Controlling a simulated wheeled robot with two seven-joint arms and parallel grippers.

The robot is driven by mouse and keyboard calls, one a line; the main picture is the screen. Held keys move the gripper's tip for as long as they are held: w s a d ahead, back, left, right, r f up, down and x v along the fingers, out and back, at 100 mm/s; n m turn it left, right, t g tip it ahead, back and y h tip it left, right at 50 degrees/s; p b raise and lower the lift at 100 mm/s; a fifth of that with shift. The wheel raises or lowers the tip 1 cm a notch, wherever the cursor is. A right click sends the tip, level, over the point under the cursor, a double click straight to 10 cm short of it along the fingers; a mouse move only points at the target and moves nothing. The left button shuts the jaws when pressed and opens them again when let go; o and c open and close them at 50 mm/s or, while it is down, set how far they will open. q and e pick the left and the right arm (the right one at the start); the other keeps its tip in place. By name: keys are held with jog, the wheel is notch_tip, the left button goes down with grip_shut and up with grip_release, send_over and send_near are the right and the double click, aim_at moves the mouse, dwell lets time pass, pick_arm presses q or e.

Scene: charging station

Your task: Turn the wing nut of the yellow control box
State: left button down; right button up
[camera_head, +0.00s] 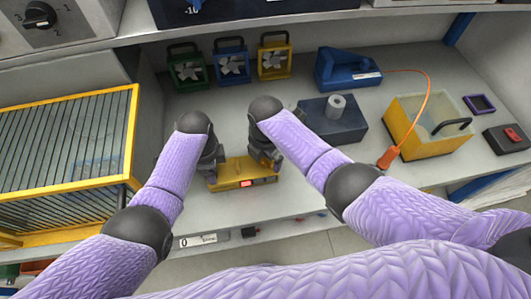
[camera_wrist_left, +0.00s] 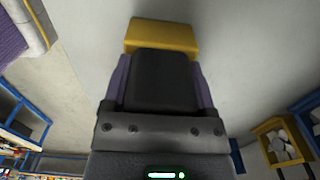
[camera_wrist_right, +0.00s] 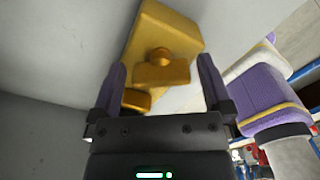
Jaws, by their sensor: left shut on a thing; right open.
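The yellow control box (camera_head: 231,173) stands near the front of the grey shelf, with a small red display on its front side. My left gripper (camera_head: 211,165) is shut on its left end. In the left wrist view the box (camera_wrist_left: 160,36) shows beyond the fingers, with a black block between them. My right gripper (camera_head: 268,160) is open at the box's right end. In the right wrist view the yellow wing nut (camera_wrist_right: 161,70) lies between the open fingers, with a gap on both sides. In the head view the wing nut is mostly hidden by my right gripper.
Green (camera_head: 187,68), blue (camera_head: 232,64) and yellow (camera_head: 274,58) fan boxes stand behind. A dark block with a grey cylinder (camera_head: 337,105), a blue device (camera_head: 346,70) and a yellow bin (camera_head: 403,128) are on the right. A yellow-framed cage (camera_head: 65,150) stands on the left.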

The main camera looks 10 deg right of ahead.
jog(key=c, duration=1.1)
jog(key=shift+m, duration=0.4)
jog(key=m, duration=0.5)
jog(key=shift+s+m, duration=0.1)
jog(key=shift+m, duration=0.2)
jog(key=m, duration=1.2)
jog(key=shift+s+a+m, duration=0.1)
jog(key=shift+m, duration=0.3)
jog(key=m, duration=0.5)
jog(key=shift+m, duration=0.3)
jog(key=shift+r, duration=0.1)
